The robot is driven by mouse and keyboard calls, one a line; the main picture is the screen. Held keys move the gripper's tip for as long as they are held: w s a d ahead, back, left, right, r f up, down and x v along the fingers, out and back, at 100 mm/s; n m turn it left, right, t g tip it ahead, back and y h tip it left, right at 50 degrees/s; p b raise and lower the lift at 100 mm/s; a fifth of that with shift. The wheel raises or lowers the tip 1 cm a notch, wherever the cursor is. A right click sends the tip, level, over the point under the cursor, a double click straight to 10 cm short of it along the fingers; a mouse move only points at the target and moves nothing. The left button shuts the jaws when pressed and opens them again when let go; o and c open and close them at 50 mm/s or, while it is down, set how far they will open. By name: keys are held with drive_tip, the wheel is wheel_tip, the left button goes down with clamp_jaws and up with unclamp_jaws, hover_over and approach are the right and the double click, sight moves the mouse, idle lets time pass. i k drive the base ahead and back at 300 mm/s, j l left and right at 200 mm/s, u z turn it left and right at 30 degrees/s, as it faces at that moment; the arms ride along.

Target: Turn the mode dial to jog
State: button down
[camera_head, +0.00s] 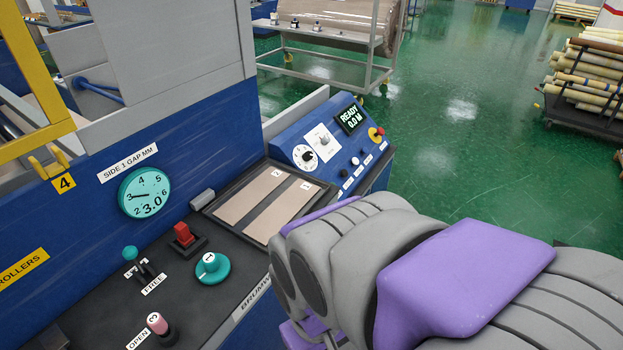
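A blue sloped control panel (330,172) stands beyond the black console top. It carries a round white-faced dial (300,162) with a dark knob and, right of it, a square white plate with a small selector (313,140). Their markings are too small to read, so I cannot tell which one is the mode dial or where it points. My grey and purple arm fills the lower right, in front of and below the panel. My gripper's fingertips do not show.
The panel has a "READY 0.0 M" display (350,116), a red knob on yellow (377,135) and small buttons. The console holds a teal knob (212,268), a red switch (184,235), a pink-topped lever (158,325) and a gauge (145,193). Green floor (470,140) lies open behind.

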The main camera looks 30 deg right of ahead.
sight(326, 139)
drive_tip(key=i+l, duration=0.15)
drive_tip(key=l, duration=0.25)
drive_tip(key=i+l, duration=0.15)
drive_tip(key=l, duration=0.2)
drive_tip(key=i+l, duration=0.2)
drive_tip(key=l, duration=0.2)
drive_tip(key=i+l, duration=0.15)
drive_tip(key=l, duration=0.2)
drive_tip(key=i+l, duration=0.15)
drive_tip(key=l, duration=0.25)
drive_tip(key=i+l+u, duration=0.1)
drive_tip(key=l, duration=0.25)
drive_tip(key=i+l, duration=0.2)
drive_tip(key=l, duration=0.2)
drive_tip(key=i+l, duration=0.15)
drive_tip(key=l, duration=0.25)
